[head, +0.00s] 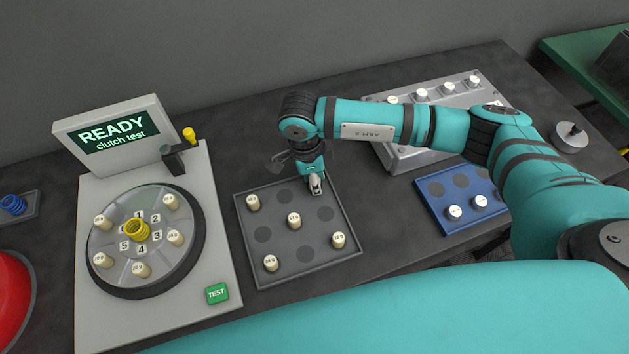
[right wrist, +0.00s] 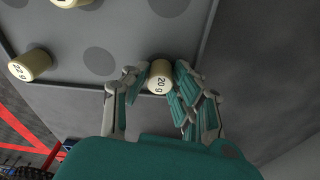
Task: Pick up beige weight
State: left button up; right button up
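Several beige weights stand on the dark grey tray (head: 346,250) in the head view, such as one at its left (head: 253,202), middle (head: 293,220) and right (head: 338,240). My right gripper (head: 316,186) is low over the tray's far right corner. In the right wrist view a beige weight marked 20 g (right wrist: 160,78) is between the fingertips of my right gripper (right wrist: 160,70). The fingers are close on both sides of it; I cannot tell whether they touch it. In the head view the gripper mostly hides this weight. My left gripper is out of view.
A tester (head: 225,270) with a READY screen (head: 113,133) and a round dial carrying several beige weights stands left. A blue tray (head: 432,205) with white weights and a grey box (head: 455,100) are right. My right arm passes above them.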

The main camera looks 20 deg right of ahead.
jog(key=shift+r, duration=0.15)
jog(key=shift+r+b, duration=0.25)
jog(key=shift+b, duration=0.05)
jog(key=shift+s+a+r+b, duration=0.15)
jog(key=shift+s+r+b, duration=0.05)
jog(key=shift+r+b, duration=0.4)
jog(key=shift+s+a+r+b, duration=0.15)
jog(key=shift+r+b, duration=0.2)
jog(key=shift+r, duration=0.3)
jog(key=s+a+b, duration=0.1)
jog(key=s+a, duration=0.2)
jog(key=s+a+r+b, duration=0.1)
jog(key=s+a+b, duration=0.1)
jog(key=s+a, duration=0.1)
jog(key=s+a+b, duration=0.1)
jog(key=s+a, duration=0.2)
jog(key=s, duration=0.2)
jog(key=shift+s+r, duration=0.15)
jog(key=shift+r, duration=0.15)
jog(key=shift+s+a+r, duration=0.15)
jog(key=shift+r, duration=0.05)
jog(key=shift+s+r, duration=0.1)
jog(key=shift+r, duration=0.2)
notch_tip(320, 180, up, 5)
jog(key=shift+f+p, duration=0.1)
jog(key=shift+p, duration=1.05)
jog(key=shift+a, duration=0.1)
